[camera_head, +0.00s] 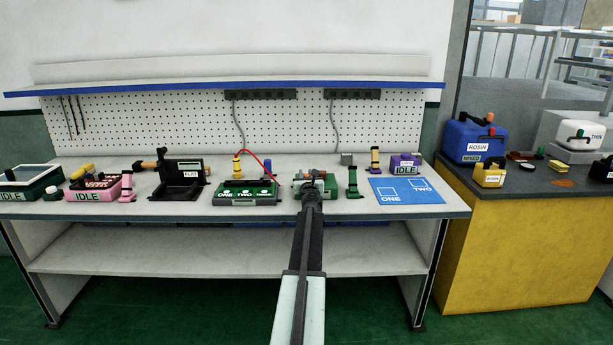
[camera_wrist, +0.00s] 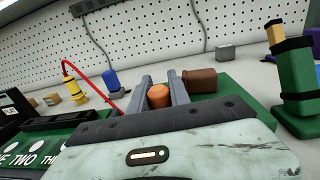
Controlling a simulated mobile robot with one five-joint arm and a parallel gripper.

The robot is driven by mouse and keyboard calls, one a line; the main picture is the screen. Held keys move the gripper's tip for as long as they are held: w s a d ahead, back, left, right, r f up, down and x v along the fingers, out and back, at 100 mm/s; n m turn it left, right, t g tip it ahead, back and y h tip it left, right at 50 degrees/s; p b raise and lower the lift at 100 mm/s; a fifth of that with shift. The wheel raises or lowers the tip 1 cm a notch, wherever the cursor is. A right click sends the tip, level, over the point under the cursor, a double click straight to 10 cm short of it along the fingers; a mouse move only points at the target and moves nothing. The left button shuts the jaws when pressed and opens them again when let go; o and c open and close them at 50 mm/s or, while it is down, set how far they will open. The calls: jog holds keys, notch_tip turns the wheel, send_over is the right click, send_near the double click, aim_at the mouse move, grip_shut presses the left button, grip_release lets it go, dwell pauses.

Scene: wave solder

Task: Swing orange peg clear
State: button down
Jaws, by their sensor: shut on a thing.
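The orange peg (camera_wrist: 158,95) stands between the two fingers of my gripper (camera_wrist: 165,92) in the wrist view. The fingers are shut on it, and its rounded orange end faces the camera. Its lower part is hidden behind my gripper's body. I cannot tell whether the peg is still attached there.
A green ONE-TWO-THREE box (camera_head: 246,199) with a red cable (camera_head: 262,166) stands left of the fixture. A green upright clamp (camera_head: 353,183) stands close on the right, with a blue ONE-TWO mat (camera_head: 406,191) beyond. A pegboard (camera_head: 300,123) backs the bench.

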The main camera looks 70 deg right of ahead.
jog(key=n+t+y, duration=0.3)
jog(key=n+t, duration=0.1)
jog(key=t, duration=0.1)
jog(key=shift+w+d+y, duration=0.1)
jog(key=shift+w+y, duration=0.1)
jog(key=shift+y, duration=0.2)
jog(key=shift+w+n+t+y, duration=0.15)
jog(key=shift+n+t+y, duration=0.95)
jog(key=shift+t+y, duration=0.15)
jog(key=shift+a+y, duration=0.2)
jog(key=shift+y, duration=0.05)
jog(key=c, duration=1.2)
grip_release()
jog(key=shift+a, duration=0.1)
jog(key=v, duration=0.7)
jog(key=shift+s+a, duration=0.1)
jog(key=shift+s, duration=0.2)
